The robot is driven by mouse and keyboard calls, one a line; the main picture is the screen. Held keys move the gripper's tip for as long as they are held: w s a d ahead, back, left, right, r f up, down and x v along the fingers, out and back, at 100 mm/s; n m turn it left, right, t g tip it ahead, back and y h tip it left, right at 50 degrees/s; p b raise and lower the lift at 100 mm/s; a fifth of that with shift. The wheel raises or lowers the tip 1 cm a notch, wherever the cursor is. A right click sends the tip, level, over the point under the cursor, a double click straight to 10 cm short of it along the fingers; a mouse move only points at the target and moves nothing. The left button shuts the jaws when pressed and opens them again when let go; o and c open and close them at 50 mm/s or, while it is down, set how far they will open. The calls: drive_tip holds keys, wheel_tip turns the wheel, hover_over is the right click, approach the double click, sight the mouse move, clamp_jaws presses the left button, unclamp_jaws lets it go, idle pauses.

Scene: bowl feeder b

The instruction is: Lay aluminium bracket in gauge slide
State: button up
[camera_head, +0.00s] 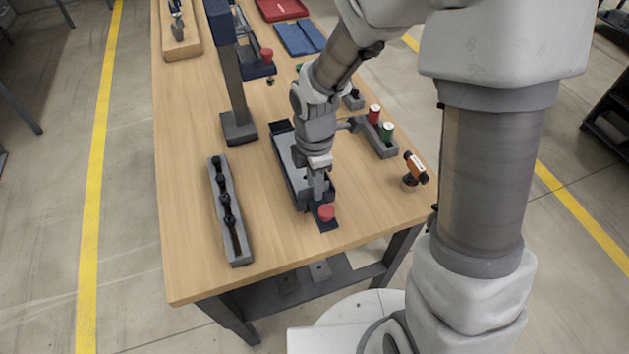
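A long grey slide with dark ends (286,158), which looks like the gauge slide, lies on the wooden table. A red knob (326,213) sits on a dark plate at its near end. My gripper (318,196) points down over the near part of the slide, just behind the knob. The fingers are small and partly merge with the slide, so I cannot tell whether they are open, shut or touching it. I cannot make out the aluminium bracket; the wrist and gripper hide part of the slide.
A grey rack with dark pegs (243,246) lies to the left. A dark upright stand (233,88) rises behind it. A block with red and green cylinders (378,144) and an orange-and-black tool (415,168) are right. Blue (300,39) and red trays (281,10) lie farther back.

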wheel_tip(320, 180, up, 12)
drive_tip(key=p, duration=0.1)
drive_tip(key=s+d+r+m+t, duration=0.5)
drive_tip(key=s+d+r+m, duration=0.5)
drive_tip(key=m, duration=1.1)
wheel_tip(320, 180, up, 2)
drive_tip(key=shift+s+d+r+t, duration=0.2)
drive_tip(key=shift+s+d+t, duration=0.1)
drive_tip(key=shift+s, duration=0.9)
